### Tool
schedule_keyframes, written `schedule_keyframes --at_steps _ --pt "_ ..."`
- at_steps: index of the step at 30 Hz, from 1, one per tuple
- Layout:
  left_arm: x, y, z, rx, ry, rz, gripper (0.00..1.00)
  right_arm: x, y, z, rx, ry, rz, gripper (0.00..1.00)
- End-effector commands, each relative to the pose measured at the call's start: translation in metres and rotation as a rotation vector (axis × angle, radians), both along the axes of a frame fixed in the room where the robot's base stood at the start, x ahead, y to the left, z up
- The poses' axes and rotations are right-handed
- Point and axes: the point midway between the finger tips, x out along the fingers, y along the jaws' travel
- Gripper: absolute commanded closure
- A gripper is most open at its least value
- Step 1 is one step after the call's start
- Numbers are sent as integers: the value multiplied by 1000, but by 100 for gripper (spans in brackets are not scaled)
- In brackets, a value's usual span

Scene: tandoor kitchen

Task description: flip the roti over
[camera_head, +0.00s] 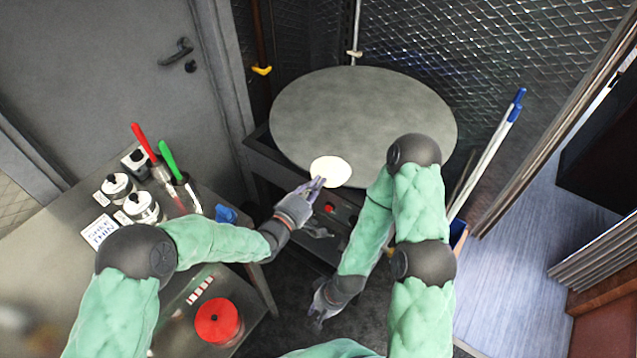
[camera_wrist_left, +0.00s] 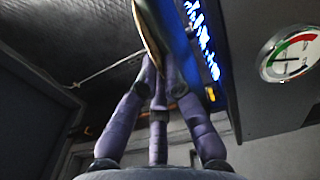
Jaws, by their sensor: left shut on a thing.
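The roti (camera_head: 331,171) is a pale, round flatbread at the front edge of the large round grey griddle (camera_head: 365,105). My left gripper (camera_head: 314,184) is shut on the roti's near edge. In the left wrist view, the gripper's fingers (camera_wrist_left: 157,68) close on the roti (camera_wrist_left: 148,30), seen nearly edge-on as a thin tan disc. I cannot tell how much of it rests on the griddle. My right gripper (camera_head: 321,305) hangs low in front of the griddle's stand, away from the roti; its fingers are too small to read.
A side table at left holds white jars (camera_head: 142,207), red- and green-handled tools (camera_head: 168,158) and a red-lidded container (camera_head: 218,320). A dial gauge (camera_wrist_left: 290,55) shows in the left wrist view. Blue-tipped poles (camera_head: 497,145) lean right of the griddle. Most of the griddle top is bare.

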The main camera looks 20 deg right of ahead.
Motion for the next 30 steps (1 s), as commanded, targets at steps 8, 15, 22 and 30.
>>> schedule_keyframes --at_steps 8,15,22,30 --pt "-1 0 23 2 3 -2 100 0 0 18 0 0 0 76" --pt "-1 0 23 2 3 -1 100 0 0 17 0 0 0 76" --pt "-9 13 32 1 3 2 100 0 0 28 0 0 0 76" --pt "-30 39 44 2 4 2 100 0 0 45 0 0 0 76"
